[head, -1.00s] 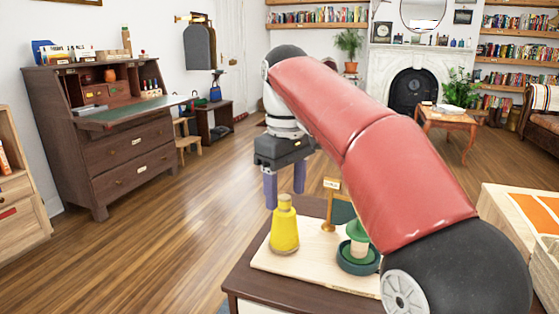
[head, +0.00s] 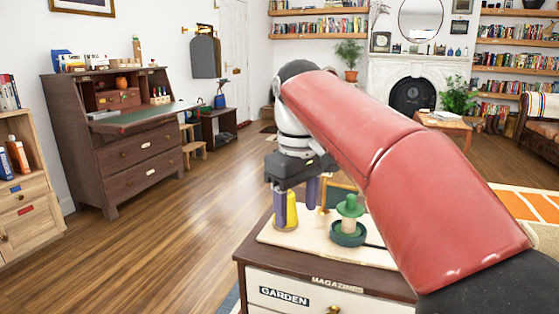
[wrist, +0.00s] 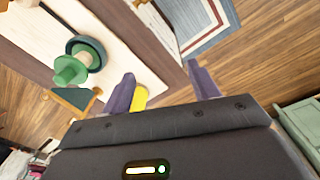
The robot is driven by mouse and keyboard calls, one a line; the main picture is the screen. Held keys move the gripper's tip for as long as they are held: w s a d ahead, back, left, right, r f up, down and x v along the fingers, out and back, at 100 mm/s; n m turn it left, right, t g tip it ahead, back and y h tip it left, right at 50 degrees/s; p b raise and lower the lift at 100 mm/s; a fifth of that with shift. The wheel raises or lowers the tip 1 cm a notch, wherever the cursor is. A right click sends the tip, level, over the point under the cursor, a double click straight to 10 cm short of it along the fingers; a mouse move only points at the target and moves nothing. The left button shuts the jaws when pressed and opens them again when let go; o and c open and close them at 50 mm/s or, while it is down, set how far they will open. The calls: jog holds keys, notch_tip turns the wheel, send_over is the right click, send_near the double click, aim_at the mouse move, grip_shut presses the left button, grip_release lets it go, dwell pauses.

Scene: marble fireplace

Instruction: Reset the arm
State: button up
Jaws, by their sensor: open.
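My gripper (head: 297,208) hangs below my red arm, over the left part of a small cabinet's top. Its two purple fingers are apart, with nothing seen held between them. A yellow bottle-like object (head: 292,213) stands on a pale board (head: 300,241) on the cabinet. In the head view, the left finger partly covers this object. In the wrist view, the gripper (wrist: 163,88) shows spread fingers, and the yellow object (wrist: 139,98) is partly hidden behind the left one. Whether finger and object touch, I cannot tell.
A green-topped object (head: 349,207) stands in a dark green dish (head: 347,236) on the board, beside a small framed panel (head: 340,194). The cabinet (head: 320,294) has a drawer labelled GARDEN. A desk (head: 140,160) stands at left. Wooden floor (head: 190,235) is clear between them.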

jog(key=s+d+f+m+t, duration=0.2)
jog(key=s+d+f+m, duration=0.2)
jog(key=s+d+f, duration=0.2)
jog(key=s+d+f+m+t, duration=0.3)
jog(key=s+d+f, duration=0.3)
jog(key=s+f, duration=0.5)
jog(key=shift+s+d+f+m, duration=0.15)
jog(key=shift+s+f+m, duration=0.15)
jog(key=shift+s+m, duration=0.5)
